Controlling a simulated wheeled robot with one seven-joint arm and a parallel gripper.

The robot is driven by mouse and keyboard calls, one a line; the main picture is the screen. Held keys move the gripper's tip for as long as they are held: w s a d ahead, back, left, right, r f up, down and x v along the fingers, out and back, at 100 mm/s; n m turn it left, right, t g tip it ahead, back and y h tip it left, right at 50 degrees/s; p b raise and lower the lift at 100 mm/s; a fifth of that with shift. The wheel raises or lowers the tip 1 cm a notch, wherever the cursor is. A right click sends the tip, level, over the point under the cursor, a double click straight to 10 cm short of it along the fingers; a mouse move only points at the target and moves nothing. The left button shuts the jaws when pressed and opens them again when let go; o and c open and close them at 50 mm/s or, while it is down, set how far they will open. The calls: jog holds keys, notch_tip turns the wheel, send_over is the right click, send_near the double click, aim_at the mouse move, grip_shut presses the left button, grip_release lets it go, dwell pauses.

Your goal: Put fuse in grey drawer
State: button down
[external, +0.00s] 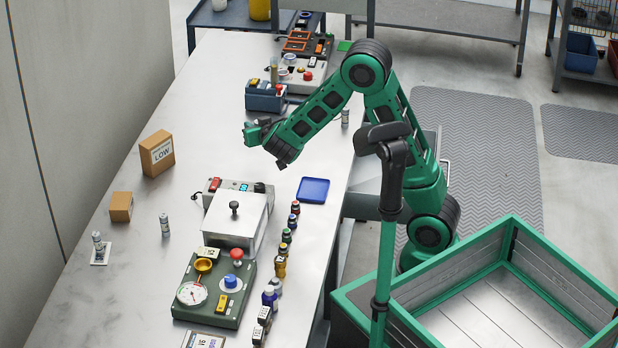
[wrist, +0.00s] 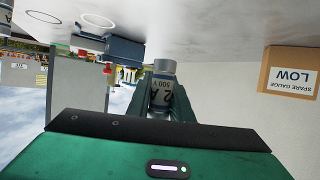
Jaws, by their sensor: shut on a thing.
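My gripper (external: 252,132) is raised over the table, left of the blue bin's near side. In the wrist view my gripper (wrist: 160,95) is shut on a fuse (wrist: 163,88), a small grey-white cylinder with a label reading 2 A 500 V. This held fuse is hard to make out in the external view. Similar cylinders stand on the table at the left (external: 165,225), on a small white plate (external: 98,241) and near the right edge (external: 345,117). A grey drawer (external: 432,143) seems to stick out from the table's right side, largely hidden behind my arm.
A cardboard box marked LOW (external: 157,153) and a smaller box (external: 121,207) stand at left. A blue bin (external: 265,97), silver lidded case (external: 235,220), green gauge panel (external: 215,290), row of small bottles (external: 287,236) and blue tray (external: 313,190) occupy the table.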

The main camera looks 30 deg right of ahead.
jog(key=a+r, duration=0.2)
jog(key=a, duration=0.2)
jog(key=w+d+f, duration=0.2)
jog(key=d, duration=0.1)
jog(key=w+d+f, duration=0.2)
jog(key=d, duration=0.1)
jog(key=w+d+f, duration=0.1)
jog(key=d+f, duration=0.2)
jog(key=shift+w, duration=0.4)
jog(key=shift+f, duration=2)
jog(key=shift+f, duration=0.1)
jog(key=c, duration=1.6)
grip_release()
